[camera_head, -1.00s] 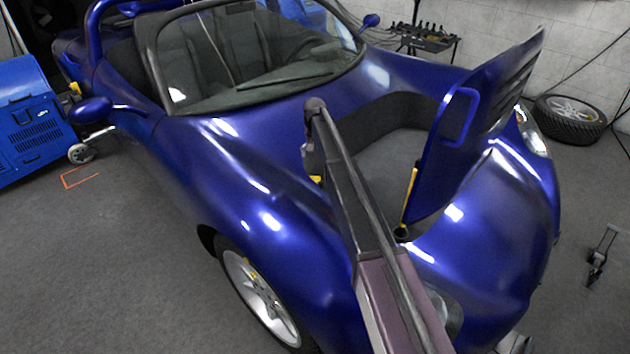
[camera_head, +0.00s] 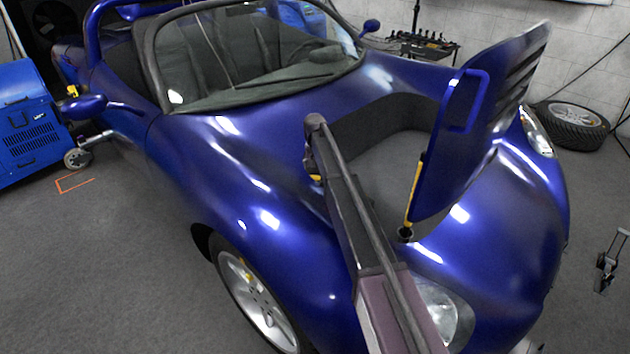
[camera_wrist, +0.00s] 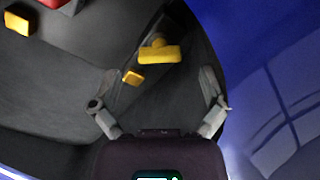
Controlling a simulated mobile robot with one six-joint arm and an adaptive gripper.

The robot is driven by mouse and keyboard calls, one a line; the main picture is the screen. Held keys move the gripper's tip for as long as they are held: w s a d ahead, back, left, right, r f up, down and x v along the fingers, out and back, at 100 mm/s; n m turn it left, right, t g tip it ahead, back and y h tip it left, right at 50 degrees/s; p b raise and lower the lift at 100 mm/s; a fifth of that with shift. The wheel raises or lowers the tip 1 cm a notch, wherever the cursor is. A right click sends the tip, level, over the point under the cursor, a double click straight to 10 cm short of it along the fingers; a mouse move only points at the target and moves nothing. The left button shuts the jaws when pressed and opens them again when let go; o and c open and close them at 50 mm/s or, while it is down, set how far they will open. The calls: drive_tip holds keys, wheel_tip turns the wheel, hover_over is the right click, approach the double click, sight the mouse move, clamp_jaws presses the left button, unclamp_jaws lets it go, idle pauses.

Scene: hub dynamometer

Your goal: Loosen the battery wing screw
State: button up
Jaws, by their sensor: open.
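A yellow wing-shaped piece (camera_wrist: 160,54), which looks like the wing screw, shows in the upper middle of the wrist view, against dark grey surfaces. A smaller yellow block (camera_wrist: 132,77) lies just below and left of it. My gripper (camera_wrist: 158,76) is open and empty, its two fingers spread to either side. The wing piece is ahead of the fingertips, roughly centred between them and apart from them. In the head view my arm reaches over the front of the blue car (camera_head: 270,170); the gripper is hidden there. I cannot make out the battery for certain.
The front lid (camera_head: 460,140) stands raised at the right of the open compartment (camera_head: 375,125), with a yellow strut (camera_head: 413,190) beside it. In the wrist view, blue bodywork (camera_wrist: 275,75) borders the right, and another yellow block (camera_wrist: 19,23) is at upper left.

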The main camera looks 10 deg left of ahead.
sight(315, 179)
drive_tip(key=shift+f+b, duration=0.95)
drive_tip(key=shift+f, duration=0.3)
drive_tip(key=c, duration=1.2)
